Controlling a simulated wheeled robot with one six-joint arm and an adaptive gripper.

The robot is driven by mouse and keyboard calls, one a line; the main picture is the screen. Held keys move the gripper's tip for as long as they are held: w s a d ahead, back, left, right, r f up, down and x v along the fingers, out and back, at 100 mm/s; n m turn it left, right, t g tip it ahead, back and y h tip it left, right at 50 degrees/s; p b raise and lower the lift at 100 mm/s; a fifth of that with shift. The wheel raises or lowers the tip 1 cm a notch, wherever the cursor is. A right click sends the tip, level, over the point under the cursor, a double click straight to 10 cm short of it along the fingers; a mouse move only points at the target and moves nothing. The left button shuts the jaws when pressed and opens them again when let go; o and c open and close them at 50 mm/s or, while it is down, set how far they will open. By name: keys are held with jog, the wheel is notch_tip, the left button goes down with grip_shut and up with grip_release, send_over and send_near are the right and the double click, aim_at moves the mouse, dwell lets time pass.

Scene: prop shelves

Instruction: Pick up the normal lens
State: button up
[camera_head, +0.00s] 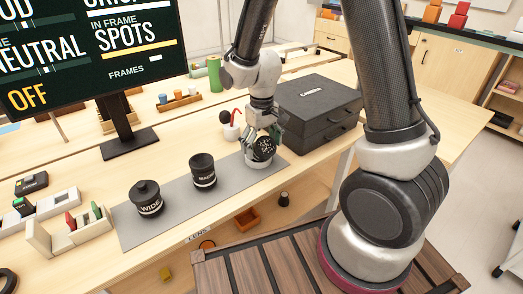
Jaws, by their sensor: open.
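Three black lenses stand in a row on a grey mat (176,213). The left one is labelled WIDE (148,199). The middle one (203,172) bears a label that seems to read MACRO. The third lens (263,150), at the right end, shows white markings too small to read, so I cannot tell for certain that it is the normal lens. My gripper (262,138) is open and points down at this third lens. Its fingers partly hide the lens top and back. I cannot tell whether they touch it.
A black CAMERA case (318,108) stands close to the right of my gripper. A small white holder with a red piece (231,128) is just behind left. A monitor (95,50) stands at the back left.

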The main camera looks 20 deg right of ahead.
jog(key=shift+f, duration=0.9)
jog(key=c, duration=1.5)
